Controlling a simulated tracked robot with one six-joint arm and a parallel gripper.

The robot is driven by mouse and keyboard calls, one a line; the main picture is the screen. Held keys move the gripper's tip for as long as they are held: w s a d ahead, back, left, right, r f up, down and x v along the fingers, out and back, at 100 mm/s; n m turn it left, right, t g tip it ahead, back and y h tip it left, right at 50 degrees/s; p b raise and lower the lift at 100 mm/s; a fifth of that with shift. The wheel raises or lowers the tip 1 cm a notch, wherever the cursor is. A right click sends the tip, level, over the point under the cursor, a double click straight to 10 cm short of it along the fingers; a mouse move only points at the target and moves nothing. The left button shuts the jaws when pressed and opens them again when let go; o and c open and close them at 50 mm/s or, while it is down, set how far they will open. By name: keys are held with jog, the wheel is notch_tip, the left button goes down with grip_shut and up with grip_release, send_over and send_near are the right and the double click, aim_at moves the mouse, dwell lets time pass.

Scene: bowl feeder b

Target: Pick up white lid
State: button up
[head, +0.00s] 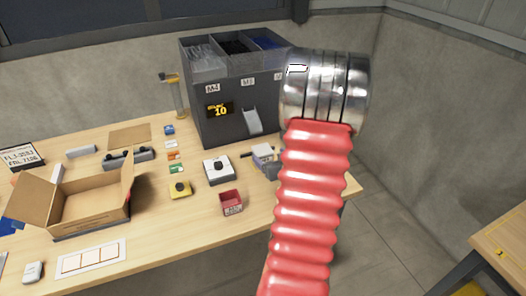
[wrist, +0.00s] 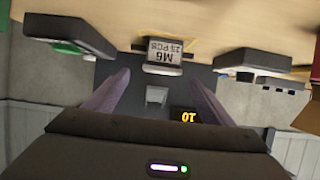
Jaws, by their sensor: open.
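A white square piece with a round black knob on top, which looks like the white lid (head: 219,171), lies flat on the table in front of the dark feeder. I cannot clearly make it out in the wrist view. In the wrist view, which is upside down, my gripper (wrist: 155,85) is open, with two purple-grey fingers apart and nothing between them. The feeder's chute and lit display show beyond them. In the head view my red-sleeved arm hides much of the gripper, so its exact distance to the lid is unclear.
The dark feeder (head: 229,125) stands at the back. A yellow piece with a black knob (head: 180,188) and a red box (head: 231,204) lie near the lid. An open cardboard box (head: 90,207) is at the left.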

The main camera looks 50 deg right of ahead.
aim_at(264, 152)
jog(key=shift+x, duration=1.95)
jog(key=shift+a, duration=0.15)
jog(key=shift+c, duration=0.2)
jog(key=c, duration=1.1)
